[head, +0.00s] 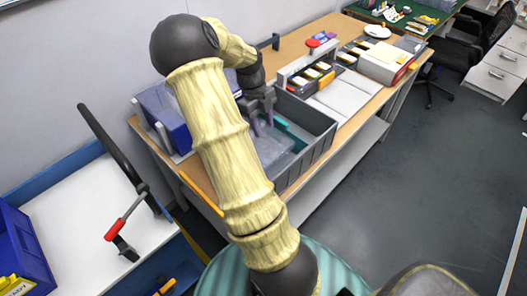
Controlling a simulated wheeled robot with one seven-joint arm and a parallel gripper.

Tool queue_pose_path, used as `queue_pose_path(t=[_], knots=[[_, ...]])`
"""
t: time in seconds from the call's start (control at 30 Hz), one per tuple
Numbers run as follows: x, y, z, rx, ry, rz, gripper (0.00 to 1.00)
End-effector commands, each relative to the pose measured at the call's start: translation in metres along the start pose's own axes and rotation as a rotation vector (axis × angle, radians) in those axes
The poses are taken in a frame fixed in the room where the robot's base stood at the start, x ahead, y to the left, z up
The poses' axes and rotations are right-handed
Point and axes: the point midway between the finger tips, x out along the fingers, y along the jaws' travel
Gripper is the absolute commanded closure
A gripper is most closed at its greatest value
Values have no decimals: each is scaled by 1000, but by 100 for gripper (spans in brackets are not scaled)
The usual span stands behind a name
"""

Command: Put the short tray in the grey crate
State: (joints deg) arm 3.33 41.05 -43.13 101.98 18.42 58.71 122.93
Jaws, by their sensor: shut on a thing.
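The grey crate (312,157) stands on the wooden-topped bench, open at the top, just beyond my arm. My gripper (262,122) points down over the crate's left part. Its jaws are shut on a greyish, translucent tray (270,150), which seems to be the short tray. The tray is within the crate's walls in the picture; I cannot tell whether it touches the floor. A teal piece (291,134) shows beside it inside the crate. My arm hides the crate's near left side and part of the tray.
Blue bins (165,116) stand left of the crate, partly behind my arm. Right of it are a rack of small boxes (312,78) and white panels (344,95). A red-handled clamp (122,228) is at the lower left.

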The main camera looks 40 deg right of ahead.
Motion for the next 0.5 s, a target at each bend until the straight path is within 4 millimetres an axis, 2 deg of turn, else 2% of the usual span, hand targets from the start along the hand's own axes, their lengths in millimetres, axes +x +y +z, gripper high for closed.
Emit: queue_pose_path(t=[0.37, 0.5], knots=[[3, -2, -1, 5, -1, 1, 82], [13, -1, 3, 3, 1, 1, 82]])
